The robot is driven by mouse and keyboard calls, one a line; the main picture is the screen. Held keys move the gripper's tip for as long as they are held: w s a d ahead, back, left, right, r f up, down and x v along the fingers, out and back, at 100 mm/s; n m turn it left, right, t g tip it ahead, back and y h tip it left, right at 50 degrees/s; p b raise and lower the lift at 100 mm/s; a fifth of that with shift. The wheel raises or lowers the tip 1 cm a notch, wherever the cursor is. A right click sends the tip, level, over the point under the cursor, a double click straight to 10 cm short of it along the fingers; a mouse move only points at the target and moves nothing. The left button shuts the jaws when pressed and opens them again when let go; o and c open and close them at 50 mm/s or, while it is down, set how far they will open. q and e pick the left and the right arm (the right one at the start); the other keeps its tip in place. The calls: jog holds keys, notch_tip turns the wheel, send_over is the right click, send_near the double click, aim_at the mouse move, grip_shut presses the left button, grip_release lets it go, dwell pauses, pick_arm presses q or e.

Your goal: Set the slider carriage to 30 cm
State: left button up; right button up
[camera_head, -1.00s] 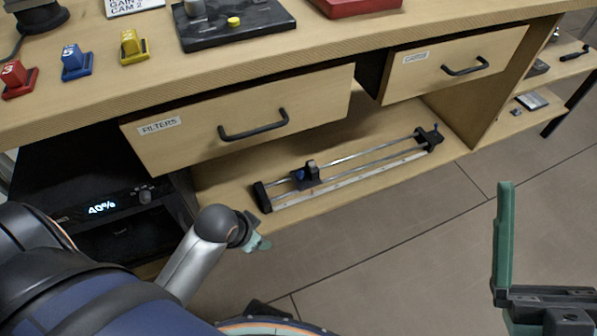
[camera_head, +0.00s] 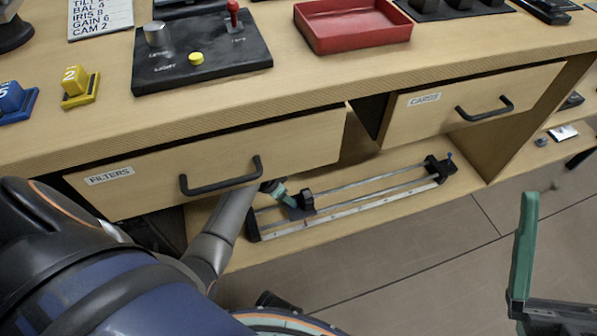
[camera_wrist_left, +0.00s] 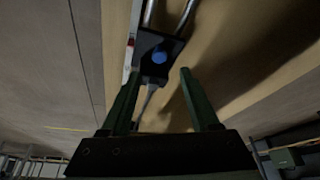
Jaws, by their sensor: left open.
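The slider (camera_head: 355,205) lies on the lower shelf, with two metal rails, black end blocks and a pale scale strip along its near side. Its dark carriage (camera_head: 306,201) sits near the left end of the rails. The scale marks are too small to read. My left gripper (camera_head: 277,191) is just left of the carriage, under the filters drawer, and partly hidden by my arm. In the left wrist view, its open fingers point at the carriage, whose blue knob (camera_wrist_left: 158,57) lies just beyond the tips. My right gripper (camera_head: 525,240) shows one upright finger at the right, with nothing against it.
The filters drawer (camera_head: 215,150) and cards drawer (camera_head: 470,103) hang above the shelf, each with a black handle. The worktop holds a red tray (camera_head: 352,40), a black control panel (camera_head: 205,70) and coloured blocks. Open floor (camera_head: 400,275) lies in front.

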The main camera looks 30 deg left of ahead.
pick_arm(q)
jog(key=b, duration=0.4)
send_over(290, 210)
notch_tip(290, 210, down, 6)
jog(key=shift+r, duration=0.1)
jog(key=shift+w+f+b, duration=0.3)
jog(key=shift+w+f, duration=0.05)
jog(key=shift+f, duration=0.1)
pick_arm(e)
jog(key=shift+m, duration=0.3)
jog(key=f, duration=0.5)
jog(key=shift+a, duration=0.25)
pick_arm(q)
jog(key=shift+c, duration=0.2)
grip_shut()
